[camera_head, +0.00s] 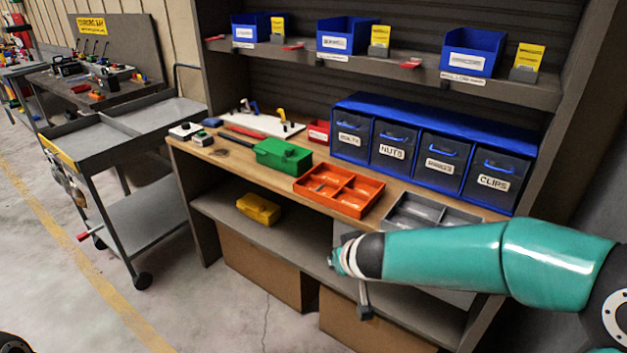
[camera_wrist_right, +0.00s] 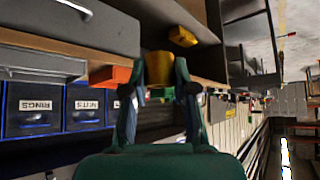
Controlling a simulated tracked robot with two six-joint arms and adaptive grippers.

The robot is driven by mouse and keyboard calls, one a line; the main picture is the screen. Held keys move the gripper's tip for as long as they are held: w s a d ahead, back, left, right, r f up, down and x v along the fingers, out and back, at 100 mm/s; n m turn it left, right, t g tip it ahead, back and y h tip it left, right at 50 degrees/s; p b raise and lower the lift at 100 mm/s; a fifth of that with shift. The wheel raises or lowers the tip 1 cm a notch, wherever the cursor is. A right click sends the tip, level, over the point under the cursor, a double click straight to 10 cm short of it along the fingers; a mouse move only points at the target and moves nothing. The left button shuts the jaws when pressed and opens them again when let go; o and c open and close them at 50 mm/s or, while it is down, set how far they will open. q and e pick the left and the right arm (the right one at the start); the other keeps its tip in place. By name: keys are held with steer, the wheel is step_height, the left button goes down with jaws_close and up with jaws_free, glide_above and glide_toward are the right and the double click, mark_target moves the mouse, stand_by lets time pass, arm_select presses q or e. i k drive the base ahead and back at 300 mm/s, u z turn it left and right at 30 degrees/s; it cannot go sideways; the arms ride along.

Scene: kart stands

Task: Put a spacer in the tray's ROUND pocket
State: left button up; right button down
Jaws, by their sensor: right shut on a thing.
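My right arm comes in from the right in the head view, and its gripper (camera_head: 350,268) hangs in front of the workbench, mostly hidden by the wrist. In the upside-down right wrist view the gripper (camera_wrist_right: 162,88) is shut on a yellow piece (camera_wrist_right: 158,65) between its fingertips. Whether this is a spacer I cannot tell. An orange divided tray (camera_head: 339,191) lies on the bench, with a grey divided tray (camera_head: 400,219) to its right, partly behind my arm. I cannot make out a round pocket in either. My left gripper is not in view.
A green box (camera_head: 283,157) and a white board (camera_head: 262,125) stand left of the orange tray. Blue-framed drawers (camera_head: 391,152) stand behind the trays. A yellow box (camera_head: 258,208) is on the lower shelf. A grey cart (camera_head: 140,117) stands at the left.

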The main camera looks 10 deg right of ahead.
mark_target(339, 187)
steer(key=u, duration=0.1)
steer(key=i, duration=1)
steer(key=z, duration=0.05)
